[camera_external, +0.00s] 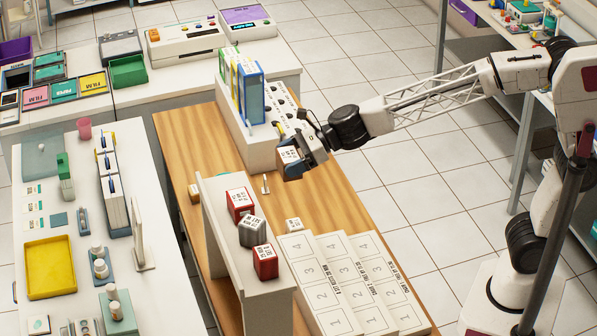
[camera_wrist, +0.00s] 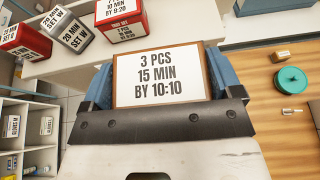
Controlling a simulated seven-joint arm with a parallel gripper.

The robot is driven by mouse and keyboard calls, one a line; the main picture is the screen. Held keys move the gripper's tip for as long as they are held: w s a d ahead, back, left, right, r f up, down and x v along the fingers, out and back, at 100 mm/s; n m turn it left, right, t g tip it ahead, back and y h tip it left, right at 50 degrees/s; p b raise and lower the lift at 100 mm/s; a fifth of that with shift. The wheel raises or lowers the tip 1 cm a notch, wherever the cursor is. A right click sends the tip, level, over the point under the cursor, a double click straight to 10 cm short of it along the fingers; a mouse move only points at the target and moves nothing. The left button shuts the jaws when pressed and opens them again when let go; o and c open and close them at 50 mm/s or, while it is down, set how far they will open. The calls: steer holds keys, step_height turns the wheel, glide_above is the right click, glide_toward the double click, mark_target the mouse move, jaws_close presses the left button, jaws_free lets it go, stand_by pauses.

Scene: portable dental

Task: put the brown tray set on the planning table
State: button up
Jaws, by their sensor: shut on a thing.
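My gripper (camera_external: 300,160) is shut on the brown tray set (camera_external: 289,155), a small block with a white label. In the wrist view, the brown tray set (camera_wrist: 158,80) shows a brown edge and reads "3 PCS 15 MIN BY 10:10". The blue fingers of my gripper (camera_wrist: 162,92) are on its two sides. It is held up beside the front end of the white rack, above the wooden table (camera_external: 180,140). White planning boards (camera_external: 298,262) with numbered squares lie at the near right of this table. Which surface is called the planning table is not marked.
A white shelf unit (camera_external: 216,218) carries a red set (camera_external: 240,203), a grey set (camera_external: 252,231) and another red set (camera_external: 265,262). The white rack (camera_external: 262,153) holds upright blue, yellow and green folders. Bare wood lies between rack and boards.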

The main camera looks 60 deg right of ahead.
steer(key=w+a, duration=0.2)
steer(key=w, duration=0.2)
steer(key=w+a+f, duration=0.1)
steer(key=w+a, duration=0.2)
steer(key=w, duration=0.2)
steer(key=w+a, duration=0.2)
steer(key=w, duration=0.3)
steer(key=shift+a+f, duration=0.25)
steer(key=shift+f, duration=1.75)
steer(key=shift+f, duration=0.1)
steer(key=o, duration=0.8)
steer(key=shift+o, duration=0.2)
steer(key=shift+s+d, duration=0.1)
